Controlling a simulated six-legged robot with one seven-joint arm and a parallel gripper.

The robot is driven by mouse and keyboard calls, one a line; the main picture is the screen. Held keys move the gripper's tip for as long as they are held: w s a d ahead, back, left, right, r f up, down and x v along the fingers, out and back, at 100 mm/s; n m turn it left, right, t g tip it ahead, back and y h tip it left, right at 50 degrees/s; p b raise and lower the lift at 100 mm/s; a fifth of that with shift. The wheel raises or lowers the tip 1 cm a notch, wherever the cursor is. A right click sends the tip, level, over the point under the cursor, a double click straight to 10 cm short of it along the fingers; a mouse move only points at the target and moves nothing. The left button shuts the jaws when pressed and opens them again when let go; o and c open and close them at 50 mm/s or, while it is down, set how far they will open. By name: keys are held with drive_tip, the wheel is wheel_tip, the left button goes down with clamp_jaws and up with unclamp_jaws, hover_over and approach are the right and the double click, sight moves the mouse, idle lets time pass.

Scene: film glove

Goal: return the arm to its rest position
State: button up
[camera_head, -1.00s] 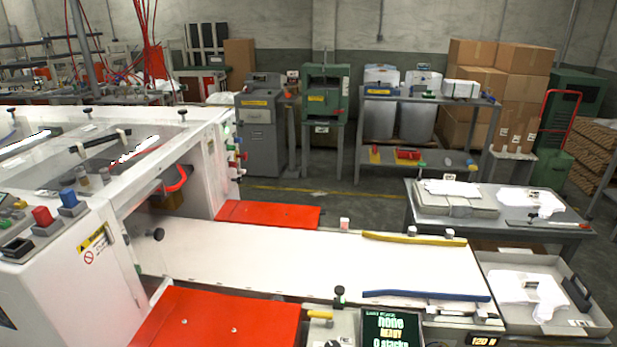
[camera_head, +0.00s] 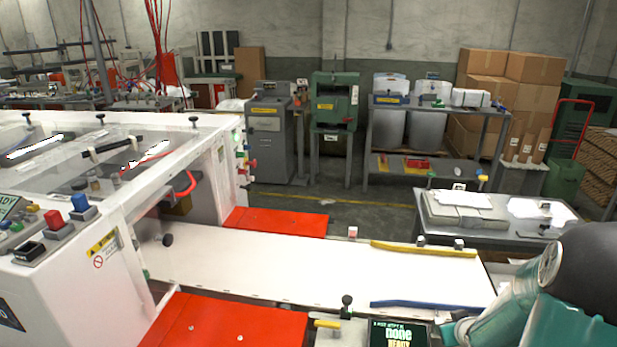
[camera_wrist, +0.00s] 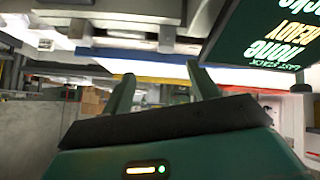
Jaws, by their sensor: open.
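My gripper (camera_wrist: 163,92) shows in the wrist view with its two greenish fingers spread apart and nothing between them. The wrist view looks tilted, with the machine's display screen (camera_wrist: 268,38) upside down at its upper right. In the head view, part of my teal and black arm (camera_head: 545,310) fills the lower right corner. The gripper itself cannot be made out there.
The white conveyor bed (camera_head: 300,265) has a yellow rail (camera_head: 420,249) and a blue rail (camera_head: 425,304). Red panels (camera_head: 225,322) flank it. A grey table (camera_head: 470,233) with white film pieces stands to the right. Open floor (camera_head: 345,205) lies behind the bed.

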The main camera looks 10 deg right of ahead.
drive_tip(key=s+a+r+g, duration=0.2)
drive_tip(key=s+a+r, duration=0.1)
drive_tip(key=a+r, duration=1.15)
drive_tip(key=s+a+r+y, duration=0.1)
drive_tip(key=s+a+r, duration=0.4)
drive_tip(key=s+a, duration=0.1)
drive_tip(key=s+a+r+g+y, duration=0.1)
drive_tip(key=s+a+r, duration=0.4)
drive_tip(key=s+a, duration=0.2)
drive_tip(key=s, duration=0.2)
drive_tip(key=shift+s+a+r+y, duration=0.2)
drive_tip(key=shift+s+r+y, duration=0.1)
drive_tip(key=shift+r+y, duration=0.1)
clamp_jaws()
